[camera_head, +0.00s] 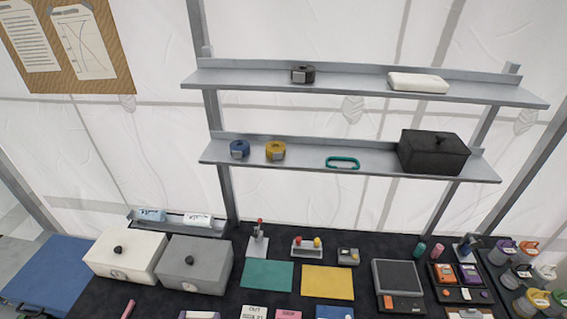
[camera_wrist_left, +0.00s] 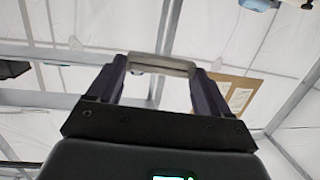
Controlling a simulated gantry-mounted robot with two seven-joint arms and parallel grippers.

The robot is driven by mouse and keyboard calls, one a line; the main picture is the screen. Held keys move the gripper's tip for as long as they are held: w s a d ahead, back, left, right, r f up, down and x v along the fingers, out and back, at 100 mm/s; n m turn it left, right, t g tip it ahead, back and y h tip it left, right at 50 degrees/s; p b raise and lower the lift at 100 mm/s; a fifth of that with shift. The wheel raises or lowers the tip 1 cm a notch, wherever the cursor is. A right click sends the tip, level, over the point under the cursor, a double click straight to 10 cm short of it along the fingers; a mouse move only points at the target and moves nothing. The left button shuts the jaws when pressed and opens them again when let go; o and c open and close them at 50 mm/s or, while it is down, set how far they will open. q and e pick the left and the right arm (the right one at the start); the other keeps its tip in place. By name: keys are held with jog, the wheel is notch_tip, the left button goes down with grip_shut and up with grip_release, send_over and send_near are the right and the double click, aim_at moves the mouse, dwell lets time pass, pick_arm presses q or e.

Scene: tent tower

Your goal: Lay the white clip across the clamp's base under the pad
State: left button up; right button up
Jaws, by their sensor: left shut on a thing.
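My left gripper (camera_wrist_left: 160,66) shows in the left wrist view, its two dark fingers shut on a pale, whitish bar-like thing, which looks like the white clip (camera_wrist_left: 162,64). Only one long side of it shows clearly, spanning between the fingertips. In the head view neither gripper can be made out. A small grey clamp with a red-tipped handle (camera_head: 258,243) stands upright at the back of the dark table, behind the green mat. Its pad and base are too small to tell apart.
A green mat (camera_head: 268,275) and a yellow mat (camera_head: 328,283) lie in front of the clamp. A grey lidded box (camera_head: 196,264) stands to its left. The lower shelf (camera_head: 300,160) above carries tape rolls, a teal clip (camera_head: 342,162) and a black box (camera_head: 433,152).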

jog(key=shift+r+p, duration=0.3)
jog(key=shift+r, duration=0.25)
jog(key=shift+d, duration=0.15)
